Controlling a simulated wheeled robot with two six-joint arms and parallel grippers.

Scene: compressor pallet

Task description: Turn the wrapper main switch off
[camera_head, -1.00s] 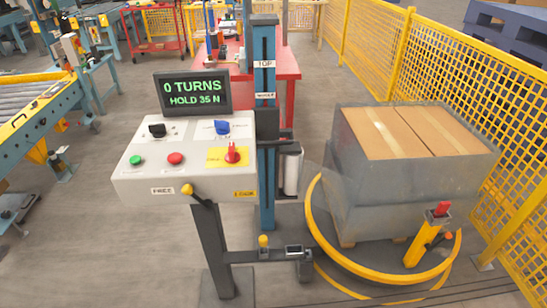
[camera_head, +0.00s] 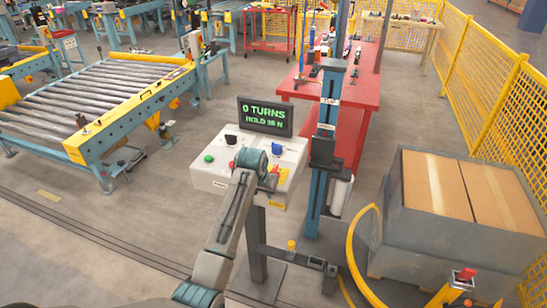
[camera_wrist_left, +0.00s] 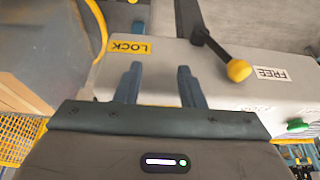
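The wrapper's white control box (camera_head: 210,178) stands on a dark post, with a lit screen (camera_head: 266,116) reading "0 TURNS HOLD 35 N". The red main switch (camera_head: 271,182) on its yellow plate is largely covered by my left arm in the head view; its setting cannot be told. My left gripper (camera_head: 264,178) is over the box, mostly hidden behind my wrist. In the left wrist view its two fingers (camera_wrist_left: 159,85) are apart with nothing visible between them, in front of the box face. The switch does not show there. My right gripper is out of view.
A yellow-knobbed lever (camera_wrist_left: 238,70) sits between the LOCK and FREE labels. Green (camera_head: 209,158) and red (camera_head: 232,166) buttons and a blue knob (camera_head: 278,148) are close by. The blue mast (camera_head: 325,155) and the wrapped pallet load (camera_head: 440,232) stand to the right.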

